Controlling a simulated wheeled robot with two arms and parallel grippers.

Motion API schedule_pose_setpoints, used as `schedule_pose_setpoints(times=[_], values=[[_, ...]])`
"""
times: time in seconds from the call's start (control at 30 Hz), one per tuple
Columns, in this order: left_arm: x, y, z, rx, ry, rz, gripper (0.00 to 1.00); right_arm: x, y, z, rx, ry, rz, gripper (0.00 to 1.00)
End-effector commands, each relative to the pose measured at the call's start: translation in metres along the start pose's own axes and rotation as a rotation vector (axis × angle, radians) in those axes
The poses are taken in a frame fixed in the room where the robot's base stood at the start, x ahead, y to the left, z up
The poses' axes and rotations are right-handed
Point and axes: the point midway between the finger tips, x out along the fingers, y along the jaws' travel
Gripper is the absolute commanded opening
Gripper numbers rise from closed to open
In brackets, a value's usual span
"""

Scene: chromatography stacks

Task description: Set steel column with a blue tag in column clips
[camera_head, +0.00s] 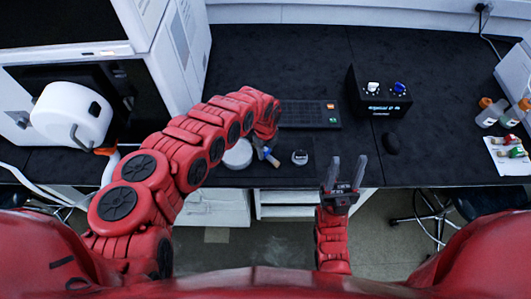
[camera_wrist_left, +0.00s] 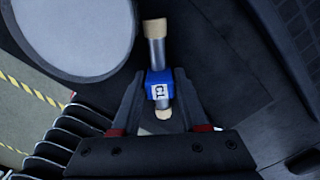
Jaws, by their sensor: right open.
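A steel column with a blue tag (camera_wrist_left: 157,55) and pale end caps is in the left wrist view. Its blue tag (camera_wrist_left: 160,84) carries a white label. The fingertips of my left gripper (camera_wrist_left: 160,78) lie on both sides of the tag, very near or touching it; I cannot tell whether they grip. In the head view the column (camera_head: 270,158) shows small near the counter's front edge, partly hidden by my left arm. My right gripper (camera_head: 344,172) is open and empty, in front of the counter edge. I cannot make out the column clips.
A pale round disc (camera_head: 238,154) lies just left of the column, and a small round item (camera_head: 299,157) to its right. Behind are a keyboard-like panel (camera_head: 309,114) and a black box with knobs (camera_head: 379,96). Bottles (camera_head: 490,113) stand far right. The dark counter's back middle is clear.

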Motion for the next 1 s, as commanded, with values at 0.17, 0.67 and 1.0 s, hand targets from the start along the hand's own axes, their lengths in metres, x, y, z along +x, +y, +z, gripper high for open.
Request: schedule_pose_setpoints(times=[0.17, 0.67, 1.0], values=[[0.0, 0.0, 0.0, 0.0, 0.0, 0.0, 0.1, 0.0, 0.0, 0.0, 0.0, 0.0, 0.0, 0.49], [-0.002, -0.001, 0.0, 0.001, 0.0, -0.001, 0.0, -0.001, 0.0, 0.0, 0.0, 0.0, 0.0, 0.49], [-0.025, -0.001, 0.002, 0.001, -0.003, -0.001, 0.0, -0.01, -0.001, 0.002, 0.0, 0.0, 0.0, 0.49]])
